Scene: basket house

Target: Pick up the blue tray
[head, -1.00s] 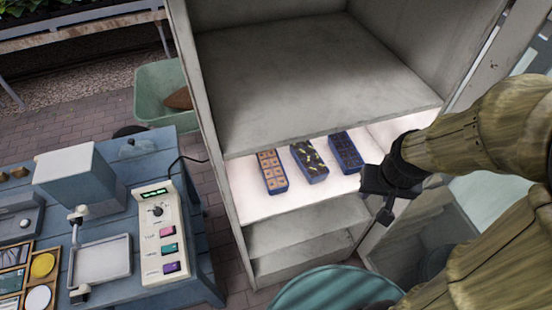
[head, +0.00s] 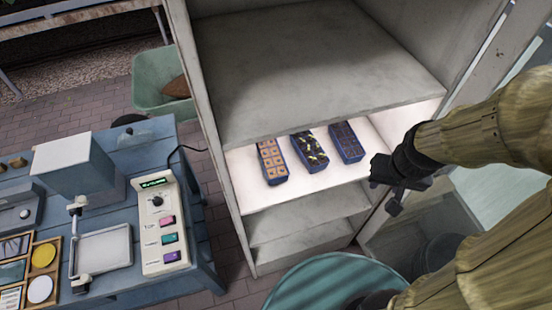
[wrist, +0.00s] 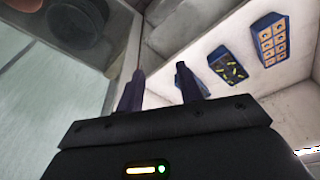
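Three blue trays stand side by side on a lit white shelf. The left blue tray (head: 272,162) holds pale square pieces, and it also shows in the wrist view (wrist: 271,40). The middle blue tray (head: 309,152) holds dark soil-like filling with yellow-green bits; it also shows in the wrist view (wrist: 227,65). The right blue tray (head: 346,143) has dark compartments; in the wrist view I cannot make it out clearly near my fingers. My gripper (head: 376,176) is just right of the right tray, apart from it in the head view. In the wrist view its two fingers (wrist: 160,88) are spread and empty.
The cabinet (head: 320,70) has a grey shelf above the trays and side walls around them. A teal round top (head: 320,285) stands in front. A blue table (head: 110,190) with a control box (head: 160,222) is at left. A green bin (head: 160,80) stands behind it.

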